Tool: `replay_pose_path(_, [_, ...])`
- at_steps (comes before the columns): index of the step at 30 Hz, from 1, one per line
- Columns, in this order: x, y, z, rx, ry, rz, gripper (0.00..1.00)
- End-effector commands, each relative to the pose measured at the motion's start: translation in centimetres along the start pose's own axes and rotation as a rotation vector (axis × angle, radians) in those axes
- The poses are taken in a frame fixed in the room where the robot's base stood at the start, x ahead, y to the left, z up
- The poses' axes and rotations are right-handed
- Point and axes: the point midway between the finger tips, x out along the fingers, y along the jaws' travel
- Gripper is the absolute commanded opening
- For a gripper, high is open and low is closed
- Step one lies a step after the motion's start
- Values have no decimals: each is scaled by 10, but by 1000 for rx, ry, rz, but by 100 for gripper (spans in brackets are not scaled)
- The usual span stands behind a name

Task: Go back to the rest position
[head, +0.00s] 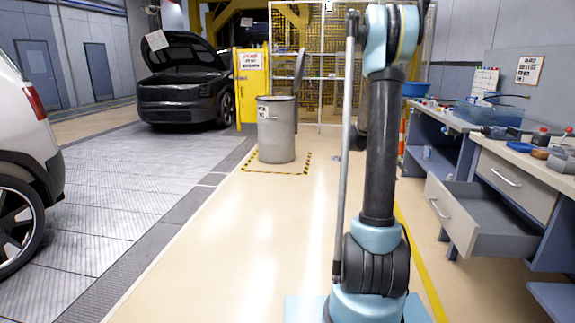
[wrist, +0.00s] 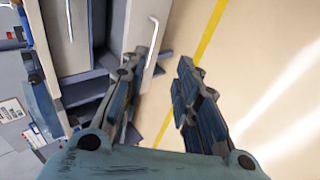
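My gripper (wrist: 162,72) shows in the wrist view with its two dark fingers apart. It is open, and nothing is between the fingers. Behind the fingers are the workbench front and the floor. In the head view my arm stands upright right of the middle, and its upper end runs out of the top of the picture. The gripper itself does not show in the head view.
A workbench (head: 520,158) stands at the right, with an open drawer (head: 485,222) jutting toward my arm. A grey bin (head: 277,135) stands ahead. A dark car (head: 180,95) has its hood up, and a white car (head: 22,140) is at left. The middle floor is clear.

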Motion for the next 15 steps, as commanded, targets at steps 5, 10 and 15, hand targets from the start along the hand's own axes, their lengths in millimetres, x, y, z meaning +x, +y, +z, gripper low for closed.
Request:
replay_pose_path(5, [-32, -5, 33, 0, 17, -75, 29])
replay_pose_path(10, [-59, -12, 66, 1, 31, -147, 29])
replay_pose_path(15, [-84, -22, 101, 1, 45, -219, 29])
